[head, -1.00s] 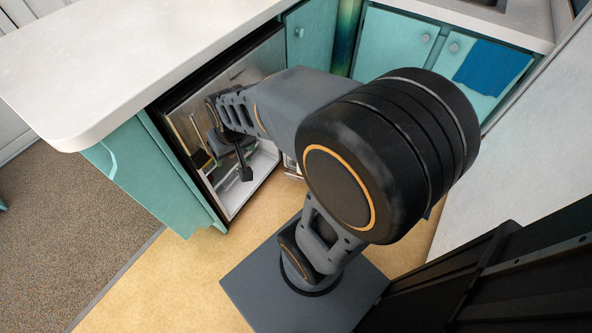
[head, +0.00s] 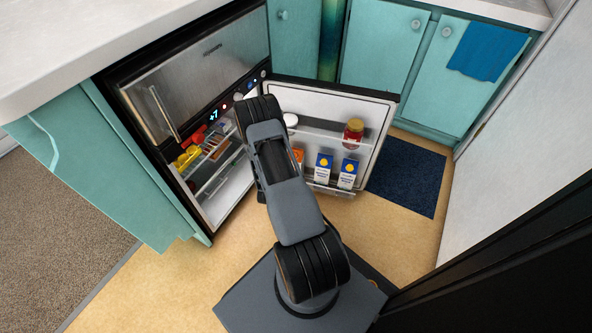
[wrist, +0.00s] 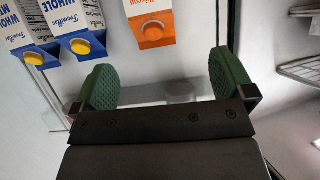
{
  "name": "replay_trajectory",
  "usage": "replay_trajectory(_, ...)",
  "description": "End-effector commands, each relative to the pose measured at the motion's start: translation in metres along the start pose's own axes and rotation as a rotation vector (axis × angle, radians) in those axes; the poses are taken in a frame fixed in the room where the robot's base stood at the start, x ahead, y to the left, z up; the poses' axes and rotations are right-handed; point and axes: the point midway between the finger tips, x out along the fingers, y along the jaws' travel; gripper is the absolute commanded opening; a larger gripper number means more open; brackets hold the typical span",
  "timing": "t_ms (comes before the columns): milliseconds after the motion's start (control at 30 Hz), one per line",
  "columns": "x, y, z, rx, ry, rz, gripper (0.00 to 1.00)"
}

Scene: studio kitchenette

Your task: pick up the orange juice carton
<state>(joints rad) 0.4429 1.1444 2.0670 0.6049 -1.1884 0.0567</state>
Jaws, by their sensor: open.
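The orange juice carton (wrist: 150,25) is orange and white with an orange cap, at the top of the wrist view. In the head view only a strip of it (head: 300,156) shows beside my arm, in the fridge door's lower shelf. Two blue-and-white milk cartons stand in the same shelf, one (wrist: 72,28) beside the juice and one (wrist: 24,36) farther left. My gripper (wrist: 160,66) is open and empty, its green fingers apart. The juice carton lies ahead of the gap between them, not touching. In the head view my arm hides the gripper.
The open fridge door (head: 378,113) has a red-lidded jar (head: 354,131) on its upper shelf. The fridge interior (head: 232,190) holds yellow and red items. A counter (head: 60,60) overhangs at left. A dark blue mat (head: 408,177) lies right of the door.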

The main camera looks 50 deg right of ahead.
Motion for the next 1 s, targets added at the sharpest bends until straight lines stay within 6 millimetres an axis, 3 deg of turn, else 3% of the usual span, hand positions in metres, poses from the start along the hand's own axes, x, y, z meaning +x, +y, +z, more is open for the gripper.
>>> replay_trajectory(167,0.022,0.011,0.007,0.003,0.047,0.027,1.00)
replay_trajectory(500,0.077,0.012,0.004,0.000,0.049,0.027,1.00)
replay_trajectory(767,0.092,0.012,0.003,-0.001,0.047,0.025,1.00)
replay_trajectory(1000,0.123,0.014,0.007,0.000,0.049,0.026,1.00)
